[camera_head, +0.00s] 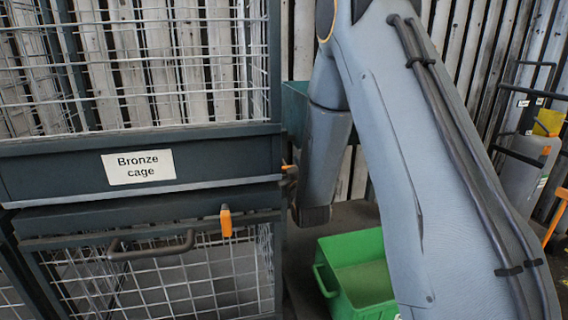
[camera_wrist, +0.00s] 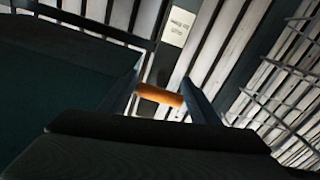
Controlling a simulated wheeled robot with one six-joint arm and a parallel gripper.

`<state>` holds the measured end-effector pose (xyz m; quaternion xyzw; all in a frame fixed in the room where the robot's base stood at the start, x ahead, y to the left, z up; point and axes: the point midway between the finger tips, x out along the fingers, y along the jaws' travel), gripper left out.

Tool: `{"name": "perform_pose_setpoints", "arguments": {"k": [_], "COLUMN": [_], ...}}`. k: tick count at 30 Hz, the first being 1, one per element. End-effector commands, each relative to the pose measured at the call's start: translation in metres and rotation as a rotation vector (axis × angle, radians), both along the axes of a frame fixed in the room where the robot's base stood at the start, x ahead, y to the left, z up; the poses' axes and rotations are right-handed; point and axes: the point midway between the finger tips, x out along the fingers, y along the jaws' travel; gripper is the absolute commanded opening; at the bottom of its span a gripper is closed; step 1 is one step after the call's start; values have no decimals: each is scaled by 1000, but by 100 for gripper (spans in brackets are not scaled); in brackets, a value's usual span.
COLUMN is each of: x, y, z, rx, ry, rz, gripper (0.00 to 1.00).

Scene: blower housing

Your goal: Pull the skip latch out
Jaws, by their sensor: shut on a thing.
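In the wrist view my gripper (camera_wrist: 166,98) has its two dark fingers on either end of an orange latch handle (camera_wrist: 158,94) and is shut on it. A dark teal body (camera_wrist: 50,85) fills the left of that view, close to the handle. In the head view my gripper is mostly hidden behind the cage edge and my own arm. Only a small orange tip (camera_head: 286,167) shows beside the cage's right edge. Part of a teal container (camera_head: 294,105) shows behind my arm. I cannot tell how far the latch is out.
The bronze cage (camera_head: 70,170), labelled "Bronze cage", stands at left with its own orange latch (camera_head: 226,221) and dark handle (camera_head: 150,246). A green bin (camera_head: 348,247) sits on the floor below my arm. A cart (camera_head: 525,150) stands at far right.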

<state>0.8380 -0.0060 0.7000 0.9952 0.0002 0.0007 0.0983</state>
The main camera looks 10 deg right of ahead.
Motion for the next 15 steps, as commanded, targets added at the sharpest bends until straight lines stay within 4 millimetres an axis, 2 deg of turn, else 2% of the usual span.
{"name": "perform_pose_setpoints", "arguments": {"k": [1, 3, 11, 12, 13, 15], "x": [-10, -17, -18, -18, -18, -18], "y": [-1, -1, -1, -1, -1, -1], "z": [1, 1, -1, -1, -1, -1], "rx": [1, 1, 1, 1, 1, 1], "ry": [5, 4, 4, 4, 4, 4], "rz": [-2, -2, -3, -2, -2, -2], "gripper": [16, 17, 16, 63, 68, 70]}}
